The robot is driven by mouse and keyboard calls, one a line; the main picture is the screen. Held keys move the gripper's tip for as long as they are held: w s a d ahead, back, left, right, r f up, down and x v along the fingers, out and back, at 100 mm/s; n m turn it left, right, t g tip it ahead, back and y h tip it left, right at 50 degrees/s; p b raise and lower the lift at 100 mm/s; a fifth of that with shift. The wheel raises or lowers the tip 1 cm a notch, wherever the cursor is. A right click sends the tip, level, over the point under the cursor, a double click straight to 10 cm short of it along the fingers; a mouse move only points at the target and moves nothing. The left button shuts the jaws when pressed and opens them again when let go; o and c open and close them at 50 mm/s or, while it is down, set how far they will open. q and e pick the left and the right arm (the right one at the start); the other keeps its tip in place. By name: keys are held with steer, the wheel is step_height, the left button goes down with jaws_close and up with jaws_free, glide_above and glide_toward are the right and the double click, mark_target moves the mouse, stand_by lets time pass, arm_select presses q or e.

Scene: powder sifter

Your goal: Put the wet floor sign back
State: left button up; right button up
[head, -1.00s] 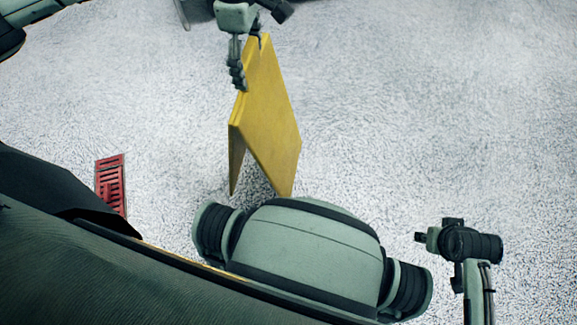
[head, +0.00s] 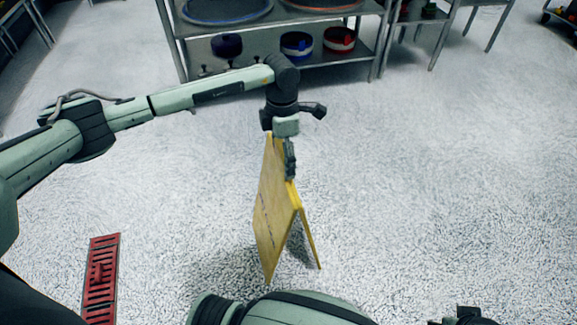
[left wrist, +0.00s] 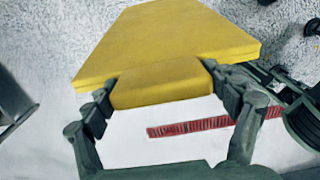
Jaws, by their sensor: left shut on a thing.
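The yellow wet floor sign (head: 272,210) is an A-frame with its two panels spread, upright in the middle of the head view. My left gripper (head: 289,158) is shut on the sign's top edge. In the left wrist view the sign (left wrist: 170,45) fills the upper middle, and both fingers of the left gripper (left wrist: 160,90) press on either side of its narrow top part. I cannot tell whether the sign's feet touch the floor. My right gripper does not clearly show; only a dark part of my own body is at the bottom right edge.
A red floor grate (head: 101,280) lies at the lower left. A metal shelf (head: 280,95) with blue and red round containers stands at the back, with another table (head: 440,25) to its right. The floor to the right of the sign is clear.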

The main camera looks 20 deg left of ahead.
arm_select(q)
steer(key=shift+w+d+f, duration=0.45)
steer(key=shift+w+f, duration=0.1)
steer(key=shift+w, duration=0.2)
steer(key=shift+f, duration=2)
steer(key=o, duration=1.7)
steer(key=shift+s, duration=0.1)
step_height(320, 180, up, 12)
steer(key=shift+r, duration=0.1)
